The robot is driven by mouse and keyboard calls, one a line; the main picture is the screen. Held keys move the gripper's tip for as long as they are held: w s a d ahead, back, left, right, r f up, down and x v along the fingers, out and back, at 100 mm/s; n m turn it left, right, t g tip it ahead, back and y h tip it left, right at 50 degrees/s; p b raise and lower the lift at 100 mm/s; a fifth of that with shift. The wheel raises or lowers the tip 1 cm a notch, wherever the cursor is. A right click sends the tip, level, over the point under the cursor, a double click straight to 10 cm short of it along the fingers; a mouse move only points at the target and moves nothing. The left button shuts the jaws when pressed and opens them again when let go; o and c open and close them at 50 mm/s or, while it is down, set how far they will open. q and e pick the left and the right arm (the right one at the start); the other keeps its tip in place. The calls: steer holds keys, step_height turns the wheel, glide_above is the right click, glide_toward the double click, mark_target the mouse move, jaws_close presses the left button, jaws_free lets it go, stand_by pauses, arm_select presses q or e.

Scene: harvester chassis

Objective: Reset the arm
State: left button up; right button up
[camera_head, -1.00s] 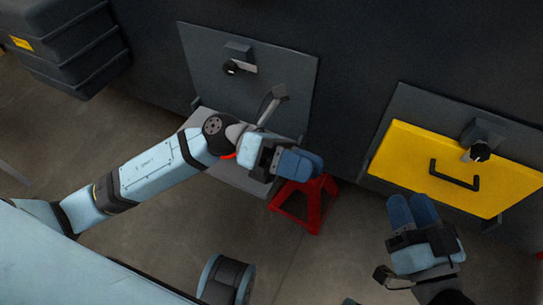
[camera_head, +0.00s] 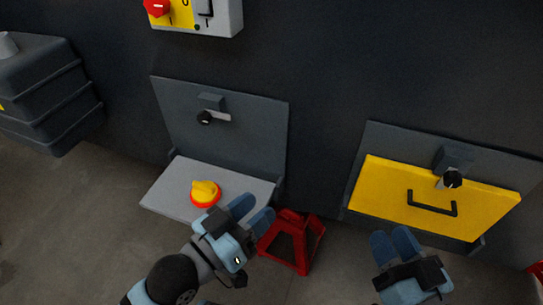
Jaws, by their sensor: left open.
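My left gripper (camera_head: 245,217) is in the lower middle of the head view, open, with its two blue fingers apart and nothing seen between them. It is just right of and in front of a yellow knob with a red base (camera_head: 205,193). The knob sits on a grey fold-down shelf (camera_head: 164,199), apart from the fingers. My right gripper (camera_head: 396,246) is at the lower right, below the yellow panel. Its two blue fingers lie close side by side, and whether they are parted is unclear.
A red stand (camera_head: 294,243) is on the floor right beside my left gripper. A yellow panel (camera_head: 385,190) with a black handle is mounted at right. A control box (camera_head: 222,20) with a red knob is on the dark wall above. A dark ribbed case (camera_head: 45,95) is at left.

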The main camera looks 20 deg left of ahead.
arm_select(q)
step_height(320, 180, up, 7)
steer(key=a+y+p, duration=0.2)
steer(key=p, duration=1.5)
arm_select(e)
step_height(320, 180, up, 7)
steer(key=d+h, duration=0.2)
arm_select(q)
steer(key=s+a+r+g+y+p, duration=0.2)
steer(key=s+a+g+y+p, duration=0.2)
steer(key=p, duration=1.9)
steer(key=shift+a+r+g, duration=0.25)
steer(key=shift+a+g, duration=0.45)
steer(key=shift+a, duration=0.4)
arm_select(e)
steer(key=s+d+r+g+h, duration=0.2)
steer(key=s+d+g+h, duration=0.2)
steer(key=d+g, duration=0.1)
steer(key=shift+s+d+r+m, duration=0.2)
steer(key=shift+d+m, duration=0.1)
steer(key=shift+d, duration=0.3)
arm_select(q)
steer(key=shift+s, duration=0.1)
arm_select(e)
steer(key=shift+w, duration=0.1)
